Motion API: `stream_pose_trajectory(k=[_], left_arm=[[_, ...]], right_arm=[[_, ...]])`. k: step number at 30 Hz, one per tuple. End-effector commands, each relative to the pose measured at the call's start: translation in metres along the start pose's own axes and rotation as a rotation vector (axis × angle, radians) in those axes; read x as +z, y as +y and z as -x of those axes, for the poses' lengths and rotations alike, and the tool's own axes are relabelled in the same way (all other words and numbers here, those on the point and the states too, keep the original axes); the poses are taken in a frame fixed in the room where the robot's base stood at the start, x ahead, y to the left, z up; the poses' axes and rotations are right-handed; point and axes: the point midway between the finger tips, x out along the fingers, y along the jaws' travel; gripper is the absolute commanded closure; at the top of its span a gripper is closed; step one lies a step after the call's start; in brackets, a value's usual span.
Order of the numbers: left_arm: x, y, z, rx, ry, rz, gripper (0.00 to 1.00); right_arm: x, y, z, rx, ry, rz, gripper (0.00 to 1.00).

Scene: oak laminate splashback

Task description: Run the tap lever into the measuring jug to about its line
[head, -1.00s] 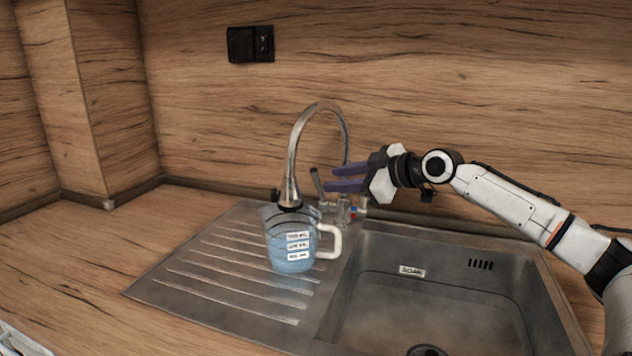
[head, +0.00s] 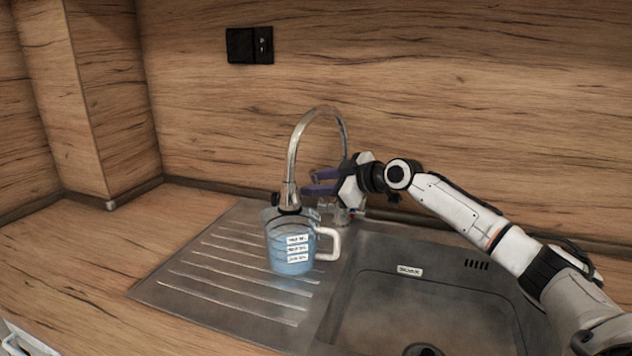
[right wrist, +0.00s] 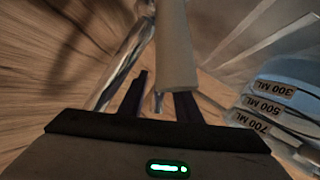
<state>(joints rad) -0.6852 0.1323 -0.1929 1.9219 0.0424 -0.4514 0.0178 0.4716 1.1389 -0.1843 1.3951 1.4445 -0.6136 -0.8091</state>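The clear measuring jug (head: 291,258) stands upright on the ribbed drainer under the spout's dark nozzle. Its white handle points right and its lower part looks bluish. Its labels, 300, 500 and 700 ML, show in the right wrist view (right wrist: 268,103); I cannot tell the exact water level. The curved chrome tap (head: 293,157) stands behind the jug. My right gripper (head: 312,183) is beside the tap, its purple fingers apart. In the right wrist view, a pale grey bar, seemingly the tap lever (right wrist: 174,45), reaches down near the fingertips; contact is unclear. My left gripper is out of view.
The steel sink basin (head: 352,310) lies to the right of the jug. A black wall socket (head: 250,45) is on the wooden splashback. Bare wooden worktop (head: 150,232) lies left of the drainer.

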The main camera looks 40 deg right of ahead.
Motion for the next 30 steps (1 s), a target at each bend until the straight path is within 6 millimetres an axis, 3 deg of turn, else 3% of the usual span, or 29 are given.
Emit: stream_pose_trajectory(k=[8,12,14,30], left_arm=[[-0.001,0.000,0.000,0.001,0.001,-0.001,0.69],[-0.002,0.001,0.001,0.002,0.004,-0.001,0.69],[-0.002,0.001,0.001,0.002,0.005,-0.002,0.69],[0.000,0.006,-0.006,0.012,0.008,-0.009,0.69]], right_arm=[[0.000,0.000,-0.001,0.000,0.000,0.000,0.69],[0.000,0.000,-0.001,0.000,0.000,0.000,0.93],[0.000,0.000,-0.001,0.000,0.000,0.000,1.00],[0.001,-0.010,0.001,0.051,0.020,0.100,1.00]])
